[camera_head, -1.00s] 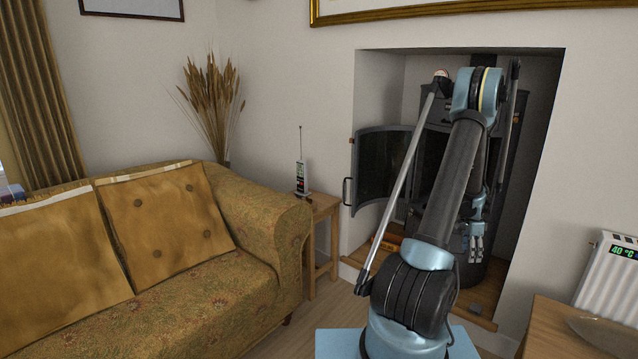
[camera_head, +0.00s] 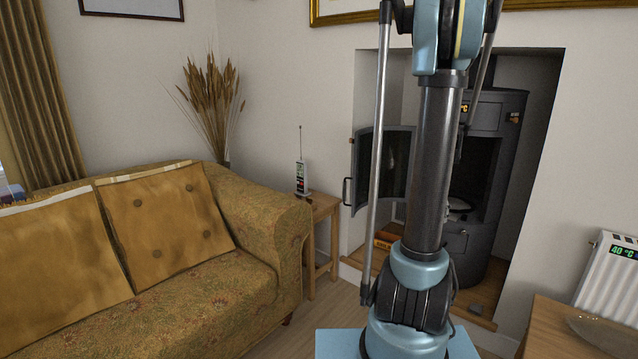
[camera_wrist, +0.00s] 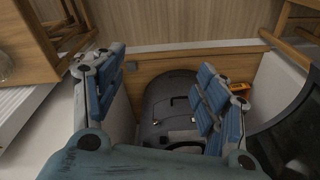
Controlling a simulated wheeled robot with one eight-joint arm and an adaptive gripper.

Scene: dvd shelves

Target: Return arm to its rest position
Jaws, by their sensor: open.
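My arm rises upright in the head view, in front of the fireplace alcove, and its upper part runs out of the top of the picture. My gripper is out of sight there. In the wrist view my gripper (camera_wrist: 160,95) is open, with its blue fingers spread apart and nothing between them. Beyond the fingers, the dark stove (camera_wrist: 172,105) shows in its alcove. In the head view the stove (camera_head: 492,190) stands behind my arm, partly hidden by it, with its door (camera_head: 383,165) swung open to the left.
A patterned sofa (camera_head: 190,315) with cushions fills the left. A small wooden side table (camera_head: 325,205) holds a handset (camera_head: 301,177). A wooden table (camera_head: 560,335) and a white radiator (camera_head: 610,285) are at the right. An orange box (camera_head: 385,238) lies by the stove.

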